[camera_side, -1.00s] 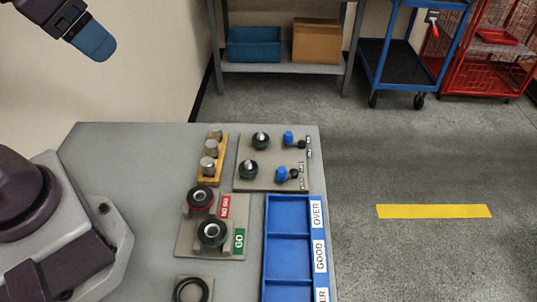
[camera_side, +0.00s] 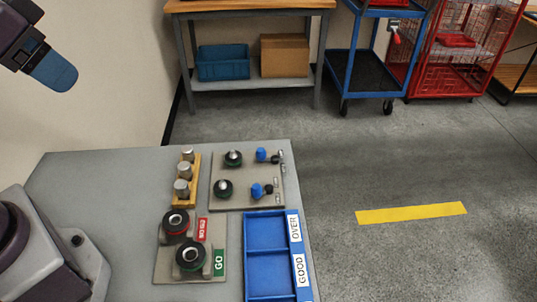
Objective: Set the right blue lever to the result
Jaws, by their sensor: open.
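A beige plate (camera_side: 238,203) on the grey bench carries two blue levers. One blue lever (camera_side: 262,155) is farther from the camera, the other (camera_side: 257,191) nearer. Which one counts as the right lever I cannot tell from this view. Two dark round gauges with silver pins, a far one (camera_side: 233,158) and a near one (camera_side: 223,188), stand left of the levers. My gripper (camera_side: 52,70) is high at the upper left, well away from the plate, and appears empty; its fingertips are not clear.
A wooden block with silver cylinders (camera_side: 184,178) stands left of the plate. Ring gauges marked NO GO and GO (camera_side: 190,256) sit in front. A blue sorting tray (camera_side: 266,255) labelled OVER and GOOD lies at the bench's right edge.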

